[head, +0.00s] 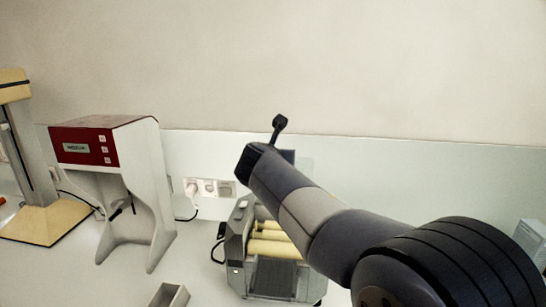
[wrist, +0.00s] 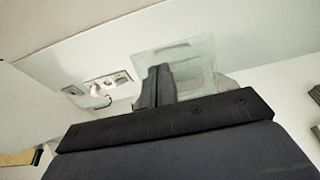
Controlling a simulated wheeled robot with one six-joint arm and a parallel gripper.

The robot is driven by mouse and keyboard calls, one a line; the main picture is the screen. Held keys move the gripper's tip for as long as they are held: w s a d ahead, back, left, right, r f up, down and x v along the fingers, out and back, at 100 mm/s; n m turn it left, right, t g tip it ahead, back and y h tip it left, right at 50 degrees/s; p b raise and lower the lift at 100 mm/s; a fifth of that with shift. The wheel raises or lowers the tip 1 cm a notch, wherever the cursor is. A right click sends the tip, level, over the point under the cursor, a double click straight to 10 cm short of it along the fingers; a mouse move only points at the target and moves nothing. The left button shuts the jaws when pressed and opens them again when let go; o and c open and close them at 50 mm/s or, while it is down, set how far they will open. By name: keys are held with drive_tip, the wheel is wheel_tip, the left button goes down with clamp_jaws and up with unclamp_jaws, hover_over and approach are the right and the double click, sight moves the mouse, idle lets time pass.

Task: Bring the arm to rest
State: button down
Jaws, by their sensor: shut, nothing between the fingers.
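My arm (head: 315,215) reaches from the lower right up to the middle of the head view, raised in front of a machine with pale rollers. Its dark end tilts up and left, and the fingers cannot be made out clearly there. In the wrist view my gripper (wrist: 158,72) shows as two dark fingers close together, shut and empty. A clear, glass-like panel (wrist: 190,58) stands behind the fingers; I cannot tell whether they touch it.
The roller machine (head: 234,258) stands on the white bench below my arm and is partly hidden by it. A red and white device (head: 153,180), a wooden-based stand (head: 45,222) and a small open metal box (head: 170,296) are to the left. Wall sockets (head: 208,187) are behind.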

drive_tip(key=shift+w, duration=0.1)
idle(0.3)
drive_tip(key=p+x, duration=0.2)
drive_tip(key=x, duration=0.8)
drive_tip(key=shift+w+p, duration=0.15)
drive_tip(key=shift+p, duration=0.2)
drive_tip(key=shift+f, duration=0.1)
